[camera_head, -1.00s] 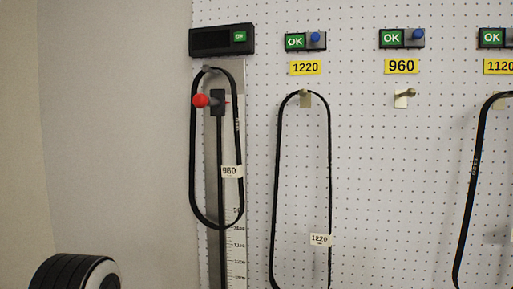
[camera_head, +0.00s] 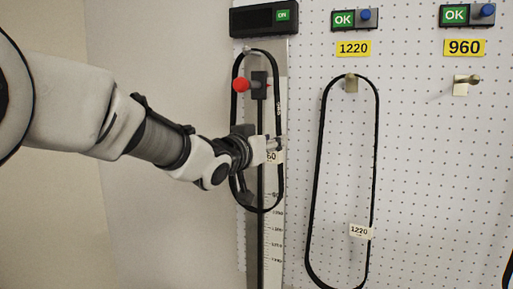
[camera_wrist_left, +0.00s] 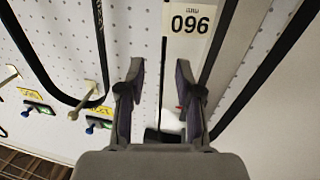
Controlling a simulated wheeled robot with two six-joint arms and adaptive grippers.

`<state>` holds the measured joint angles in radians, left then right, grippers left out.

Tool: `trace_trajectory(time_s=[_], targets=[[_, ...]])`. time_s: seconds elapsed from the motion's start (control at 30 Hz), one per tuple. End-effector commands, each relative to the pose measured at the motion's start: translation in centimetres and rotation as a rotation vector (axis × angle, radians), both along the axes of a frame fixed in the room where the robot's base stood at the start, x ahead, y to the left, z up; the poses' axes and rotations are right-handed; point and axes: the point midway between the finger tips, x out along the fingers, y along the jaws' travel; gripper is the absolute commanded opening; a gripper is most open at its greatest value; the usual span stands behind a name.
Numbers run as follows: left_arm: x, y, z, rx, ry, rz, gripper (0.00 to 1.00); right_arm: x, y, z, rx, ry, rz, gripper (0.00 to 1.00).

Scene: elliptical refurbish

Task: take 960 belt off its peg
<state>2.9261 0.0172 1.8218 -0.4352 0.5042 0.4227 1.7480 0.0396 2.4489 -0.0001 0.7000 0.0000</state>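The 960 belt (camera_head: 236,98), a black loop, hangs from a peg at the top of the measuring gauge (camera_head: 274,235). Its white 960 tag shows beyond my fingers in the left wrist view (camera_wrist_left: 190,22), upside down. My left gripper (camera_head: 272,150) is in front of the belt's lower half, beside the tag, and partly hides both. In the left wrist view my left gripper (camera_wrist_left: 160,75) has its two fingers apart. A thin dark line runs between them; I cannot tell whether it is a belt strand. My right gripper is in neither view.
The 1220 belt (camera_head: 376,150) hangs close by on the right. The peg under the 960 label (camera_head: 461,86) is empty. Plain wall lies to the left.

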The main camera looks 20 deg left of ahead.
Motion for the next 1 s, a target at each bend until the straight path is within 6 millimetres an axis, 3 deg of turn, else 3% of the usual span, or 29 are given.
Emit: trace_trajectory(time_s=[0.17,0.3,0.5,0.6,1.0], targets=[[3.2,-0.1,1.3,0.000,0.003,0.000,0.34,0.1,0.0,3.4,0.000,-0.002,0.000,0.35],[4.8,-0.4,0.8,-0.001,0.002,0.000,0.34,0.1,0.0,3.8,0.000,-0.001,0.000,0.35],[4.9,-0.4,0.6,-0.001,0.001,0.000,0.34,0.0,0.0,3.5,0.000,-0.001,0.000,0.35],[4.8,-0.4,0.6,-0.001,0.001,0.000,0.00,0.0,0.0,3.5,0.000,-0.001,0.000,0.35],[4.8,-0.4,0.7,-0.001,0.000,0.000,0.00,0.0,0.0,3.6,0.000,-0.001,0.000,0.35]])
